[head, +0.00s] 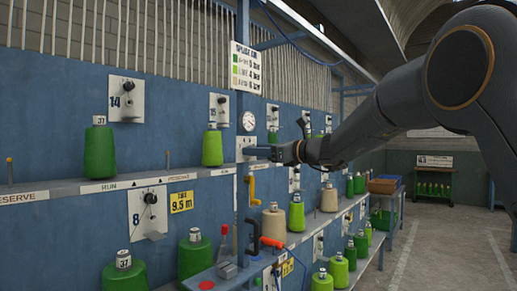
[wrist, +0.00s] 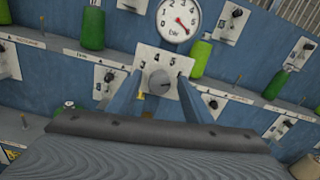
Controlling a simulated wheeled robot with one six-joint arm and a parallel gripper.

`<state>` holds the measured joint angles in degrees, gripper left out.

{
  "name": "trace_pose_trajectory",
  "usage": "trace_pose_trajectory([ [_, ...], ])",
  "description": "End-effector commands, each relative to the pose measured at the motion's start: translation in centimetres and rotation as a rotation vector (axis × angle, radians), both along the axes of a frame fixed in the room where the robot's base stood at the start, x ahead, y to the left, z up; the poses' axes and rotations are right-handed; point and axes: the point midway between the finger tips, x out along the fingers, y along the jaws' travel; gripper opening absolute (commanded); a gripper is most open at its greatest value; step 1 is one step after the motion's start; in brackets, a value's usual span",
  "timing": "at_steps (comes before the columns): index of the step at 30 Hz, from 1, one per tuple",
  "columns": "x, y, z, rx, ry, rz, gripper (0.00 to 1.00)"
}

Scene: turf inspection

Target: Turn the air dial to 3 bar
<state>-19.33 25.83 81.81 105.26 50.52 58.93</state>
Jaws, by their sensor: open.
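The air dial is a round grey knob (wrist: 159,83) on a white plate (wrist: 152,58) that shows the numbers 4 and 5. The plate also shows in the head view (head: 243,142). My gripper (wrist: 160,86) is open, with one blue-grey finger on each side of the knob; I cannot tell if they touch it. In the head view my gripper (head: 262,151) reaches to the plate from the right. A round white pressure gauge (wrist: 179,22) marked "bar" sits just above the plate. Its red needle points to the lower right; the exact reading is unclear. The gauge also shows in the head view (head: 248,121).
A blue wall holds shelves with green cones (head: 100,152) and small white plates with black knobs (head: 126,99). A yellow hook (head: 252,190) and an orange-handled tool (head: 271,243) are below the dial. Open floor (head: 440,240) lies to the right.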

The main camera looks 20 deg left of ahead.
Motion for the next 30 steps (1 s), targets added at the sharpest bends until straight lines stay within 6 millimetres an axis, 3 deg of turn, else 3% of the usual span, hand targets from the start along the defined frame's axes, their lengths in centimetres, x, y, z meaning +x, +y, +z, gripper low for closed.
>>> trace_pose_trajectory([
  [6, 0.00, 0.03, -0.03, 0.000, 0.000, 0.000, 0.44],
  [13, -0.01, 0.03, -0.04, -0.001, 0.000, 0.001, 0.05],
  [30, 0.02, 0.07, -0.51, -0.056, -0.138, 0.002, 0.05],
])
